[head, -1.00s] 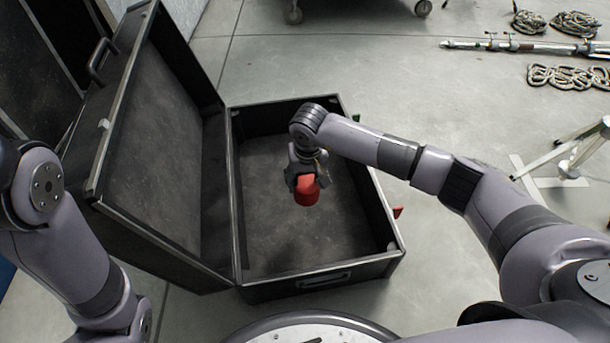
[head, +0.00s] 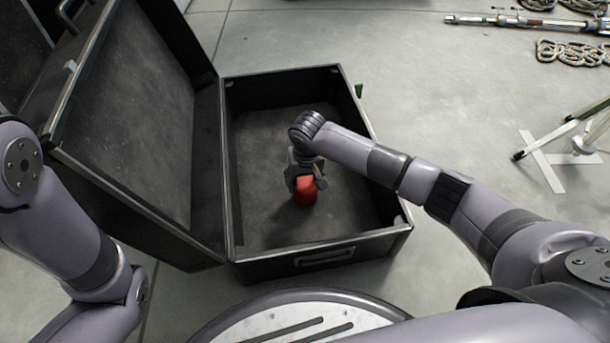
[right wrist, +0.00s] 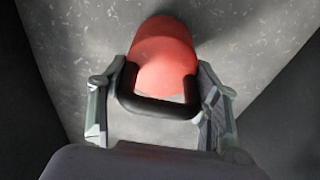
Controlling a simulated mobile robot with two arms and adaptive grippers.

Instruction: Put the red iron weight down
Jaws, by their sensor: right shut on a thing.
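The red iron weight (head: 306,192) is inside the open black case (head: 322,246), low over its floor, near the middle. Whether its base touches the floor I cannot tell. My right gripper (head: 304,182) reaches down into the case and is shut on the weight. In the right wrist view, the weight's red body (right wrist: 164,55) shows beyond its black handle (right wrist: 158,106), which lies between the two fingers of the gripper (right wrist: 160,112). My left arm comes in at the left edge of the head view, but its gripper is out of the picture.
The case's lid (head: 125,120) stands open on the left. The case walls surround my right gripper. Ropes (head: 575,52) and a metal pole (head: 520,21) lie at the far right. Tripod legs (head: 560,132) stand on the right. The case floor around the weight is clear.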

